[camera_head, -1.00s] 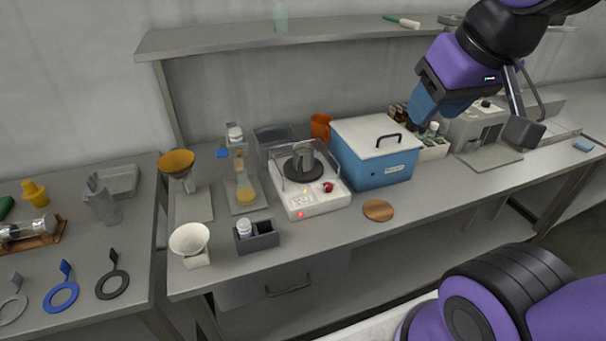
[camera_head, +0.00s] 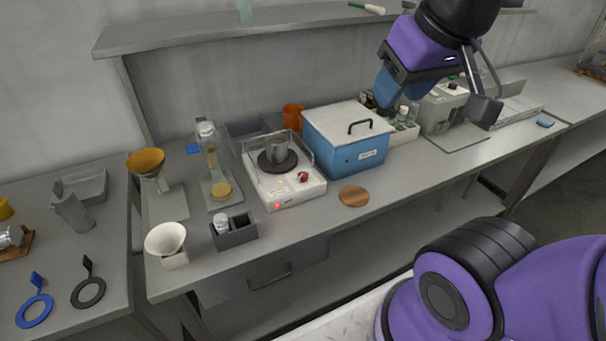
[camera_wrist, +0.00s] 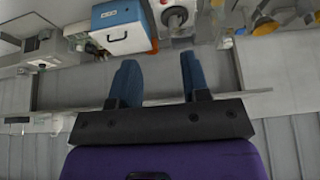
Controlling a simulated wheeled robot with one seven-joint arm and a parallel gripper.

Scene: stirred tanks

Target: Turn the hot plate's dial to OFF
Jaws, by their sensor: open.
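I cannot read the dial's setting. My gripper (camera_head: 384,98) is raised above the bench, right of the blue box and well apart from the hot plate. In the wrist view my blue fingers (camera_wrist: 160,75) are spread and empty. The hot plate (camera_wrist: 176,17) shows upside down at the top there.
A blue box (camera_head: 350,157) with a white lid is right of the hot plate. A wooden disc (camera_head: 354,195) lies in front. A dark grey holder (camera_head: 234,231) and a white funnel (camera_head: 166,241) are to the left. A shelf (camera_head: 300,20) runs above the bench's back.

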